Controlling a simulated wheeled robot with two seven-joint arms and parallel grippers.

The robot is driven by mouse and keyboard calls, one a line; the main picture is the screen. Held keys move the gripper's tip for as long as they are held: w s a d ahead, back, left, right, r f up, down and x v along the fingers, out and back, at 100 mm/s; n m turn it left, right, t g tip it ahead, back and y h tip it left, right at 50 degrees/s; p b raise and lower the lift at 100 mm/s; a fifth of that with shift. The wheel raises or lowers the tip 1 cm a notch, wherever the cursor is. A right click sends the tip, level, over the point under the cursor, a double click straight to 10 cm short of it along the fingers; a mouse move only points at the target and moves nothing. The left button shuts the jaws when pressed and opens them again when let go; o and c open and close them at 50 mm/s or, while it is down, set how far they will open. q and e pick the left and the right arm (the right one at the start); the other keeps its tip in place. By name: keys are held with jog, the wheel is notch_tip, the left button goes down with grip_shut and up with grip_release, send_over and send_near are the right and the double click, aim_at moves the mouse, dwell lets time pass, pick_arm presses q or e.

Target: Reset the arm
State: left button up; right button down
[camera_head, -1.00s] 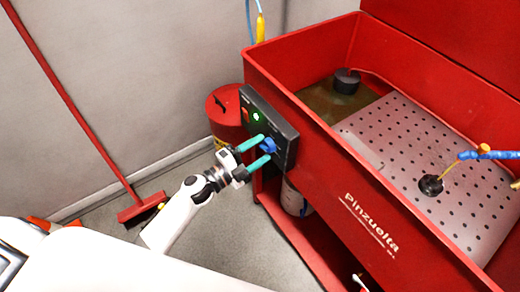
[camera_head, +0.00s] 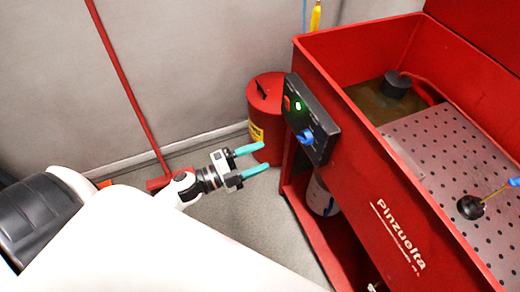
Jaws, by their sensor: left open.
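My left arm comes in from the left. Its gripper (camera_head: 254,160) has two teal fingers, spread apart with nothing between them. It hangs in the air left of the black control panel (camera_head: 311,120) on the red parts washer (camera_head: 375,190). The panel carries a blue knob (camera_head: 305,137), a lit green button (camera_head: 298,106) and a red switch (camera_head: 287,103). The fingertips are apart from the knob. My right gripper is not in view.
A red lidded can (camera_head: 266,98) stands behind the gripper, left of the washer. A red broom (camera_head: 128,85) leans on the grey wall. A white container (camera_head: 321,195) sits beneath the panel. Bare floor (camera_head: 255,212) lies below the gripper.

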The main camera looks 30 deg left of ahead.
pick_arm(q)
jog(key=shift+f, duration=0.1)
jog(key=s+a+f+n+g+y+p, duration=0.1)
jog(key=s+a+f+n+g+y, duration=0.2)
jog(key=f, duration=0.6)
jog(key=s+a+f+n+y+p, duration=0.1)
jog(key=s+f+n+y+p, duration=0.2)
jog(key=f+n, duration=0.4)
jog(key=s+a+f+n+g+y, duration=0.2)
jog(key=s+f+n+y, duration=0.15)
jog(key=f, duration=0.65)
jog(key=s+d+f+n+g+p, duration=0.1)
jog(key=s+f+g, duration=0.2)
jog(key=s, duration=0.5)
jog(key=s+d+f+n+g+y+p, duration=0.1)
jog(key=s+d+f+n+g, duration=0.1)
jog(key=s+f, duration=0.3)
jog(key=s+d+f+n+g+p, duration=0.1)
jog(key=s+f+g, duration=0.3)
jog(key=s, duration=0.7)
jog(key=shift+s+d+n, duration=0.2)
jog(key=shift+d+n, duration=0.15)
jog(key=shift+n, duration=0.4)
